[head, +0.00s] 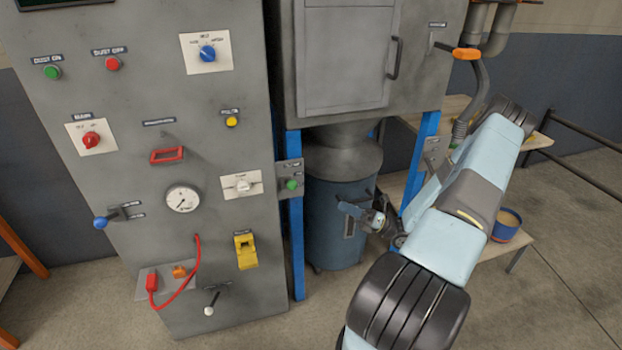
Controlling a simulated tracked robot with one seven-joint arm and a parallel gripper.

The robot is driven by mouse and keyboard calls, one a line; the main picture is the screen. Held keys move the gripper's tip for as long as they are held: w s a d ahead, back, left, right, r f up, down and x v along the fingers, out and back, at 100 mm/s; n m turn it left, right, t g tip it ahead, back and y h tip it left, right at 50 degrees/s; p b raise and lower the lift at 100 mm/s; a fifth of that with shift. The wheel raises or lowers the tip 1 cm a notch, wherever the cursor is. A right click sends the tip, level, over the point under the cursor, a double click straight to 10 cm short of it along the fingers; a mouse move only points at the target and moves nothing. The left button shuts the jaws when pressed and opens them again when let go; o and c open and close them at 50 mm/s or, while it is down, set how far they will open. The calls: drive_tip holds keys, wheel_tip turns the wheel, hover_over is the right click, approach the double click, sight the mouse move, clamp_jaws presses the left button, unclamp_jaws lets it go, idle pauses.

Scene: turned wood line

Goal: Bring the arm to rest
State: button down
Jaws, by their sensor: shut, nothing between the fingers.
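My gripper (361,205) is at the end of my light blue and black arm, right of centre in the head view. My arm reaches in from the lower right, bends at the upper right and comes back down to the gripper.
A grey control cabinet (222,100) with knobs, buttons and a gauge stands on the left. Blue posts (297,245) hold up the grey collector (345,55). A wooden bench with a blue tub (507,228) is behind my arm. Floor at the lower right is clear.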

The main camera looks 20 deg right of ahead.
drive_tip(key=s+a+r+n+g+h, duration=0.3)
drive_tip(key=a+r+n+g+h, duration=0.3)
drive_tip(key=r+n, duration=0.4)
drive_tip(key=s+a+r+n+g+h, duration=0.3)
drive_tip(key=a+r+n+g+h, duration=0.2)
drive_tip(key=r+n+g, duration=0.45)
drive_tip(key=s+a+r+n+t+h, duration=0.1)
drive_tip(key=s+r+n+t+h, duration=0.3)
drive_tip(key=s+r+n, duration=0.3)
drive_tip(key=s+a+r+n+t+h, duration=0.2)
drive_tip(key=s+r+n+t+h, duration=0.3)
drive_tip(key=r, duration=0.7)
drive_tip(key=shift+s+a+r+n+t, duration=0.2)
drive_tip(key=shift+s+r+n+t, duration=0.25)
drive_tip(key=shift+s+n, duration=0.55)
